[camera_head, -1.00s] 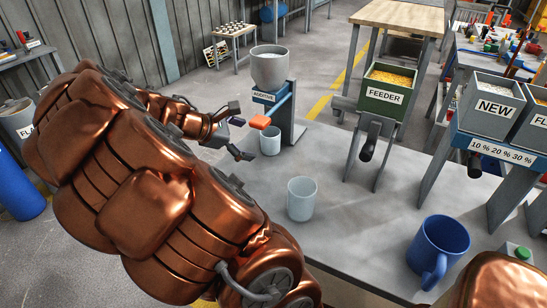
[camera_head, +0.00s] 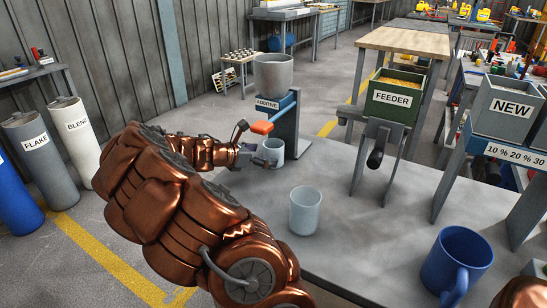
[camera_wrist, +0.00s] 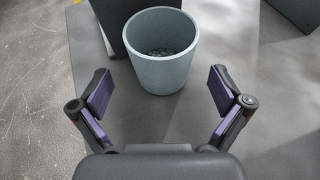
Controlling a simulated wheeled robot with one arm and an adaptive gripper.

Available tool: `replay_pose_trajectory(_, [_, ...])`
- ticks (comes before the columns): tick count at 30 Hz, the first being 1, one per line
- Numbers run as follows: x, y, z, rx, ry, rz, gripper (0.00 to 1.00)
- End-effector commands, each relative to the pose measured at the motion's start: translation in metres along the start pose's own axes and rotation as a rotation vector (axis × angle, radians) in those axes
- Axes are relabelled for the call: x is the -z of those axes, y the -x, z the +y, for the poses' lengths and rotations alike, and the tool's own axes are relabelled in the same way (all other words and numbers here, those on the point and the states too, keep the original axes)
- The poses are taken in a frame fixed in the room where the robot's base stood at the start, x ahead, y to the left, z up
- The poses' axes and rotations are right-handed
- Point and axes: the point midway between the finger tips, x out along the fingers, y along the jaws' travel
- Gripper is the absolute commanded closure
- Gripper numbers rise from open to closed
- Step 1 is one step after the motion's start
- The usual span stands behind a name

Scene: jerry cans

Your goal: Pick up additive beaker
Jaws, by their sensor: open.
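The additive beaker (camera_head: 272,150) is a pale grey-blue cup that stands upright on the table under the spout of the stand labelled ADDITIVE (camera_head: 273,104). In the wrist view the beaker (camera_wrist: 162,62) has dark grey material at its bottom. My gripper (camera_wrist: 163,90) is open, with one purple-padded finger to the left and one to the right, near the beaker's close side. The fingers look apart from the beaker. In the head view my gripper (camera_head: 262,155) is small beside the beaker and partly covers its left side.
A second pale cup (camera_head: 305,210) stands nearer on the table (camera_head: 355,240), with a blue mug (camera_head: 457,262) at the right. The FEEDER hopper (camera_head: 392,97) and NEW hopper (camera_head: 505,105) stand behind. An orange lever (camera_head: 263,127) sits just above my gripper.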

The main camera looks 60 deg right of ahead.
Motion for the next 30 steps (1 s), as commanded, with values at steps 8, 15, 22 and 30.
replay_pose_trajectory(8, [-0.002,-0.034,-0.003,0.003,-0.001,-0.001,0.00])
replay_pose_trajectory(15, [-0.003,-0.041,-0.002,0.001,-0.001,0.000,0.00])
replay_pose_trajectory(22, [-0.003,-0.041,-0.003,0.002,-0.001,0.000,0.09])
replay_pose_trajectory(30, [-0.003,-0.041,-0.003,0.002,-0.001,0.000,0.38])
